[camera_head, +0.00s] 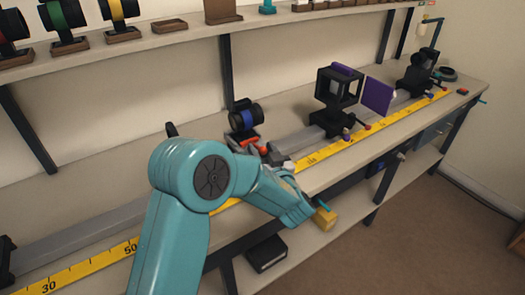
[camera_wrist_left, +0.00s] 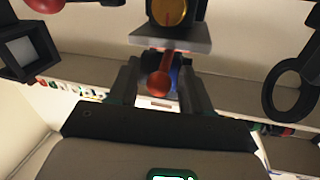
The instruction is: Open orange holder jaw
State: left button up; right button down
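In the head view an orange part (camera_head: 249,142), which I take for the holder jaw, sits below a blue-banded black lens (camera_head: 243,117) on the bench rail. A red lever (camera_head: 263,151) shows beside it. My teal left arm reaches to this spot, and its gripper (camera_head: 283,165) is partly hidden. In the left wrist view the gripper's dark fingers (camera_wrist_left: 159,88) stand apart. A red ball-ended lever (camera_wrist_left: 158,84) lies between them in that picture; contact cannot be told. Above it is a dark frame with an amber disc (camera_wrist_left: 170,11). My right gripper is not in view.
A yellow scale (camera_head: 345,143) runs along the bench. A black cage mount (camera_head: 338,92) and a purple plate (camera_head: 378,96) stand farther right. A shelf (camera_head: 185,38) with lenses on stands is above.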

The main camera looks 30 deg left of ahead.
pick_arm(q)
grip_shut()
jog(key=shift+s+d, duration=0.25)
jog(key=shift+d, duration=0.35)
jog(key=shift+s+d, duration=0.2)
jog(key=shift+d, duration=0.35)
jog(key=shift+o, duration=0.6)
grip_release()
jog(key=shift+d, duration=0.1)
jog(key=b+v, duration=0.1)
jog(key=v, duration=1.5)
jog(key=shift+s+d, duration=0.1)
jog(key=shift+d, duration=0.05)
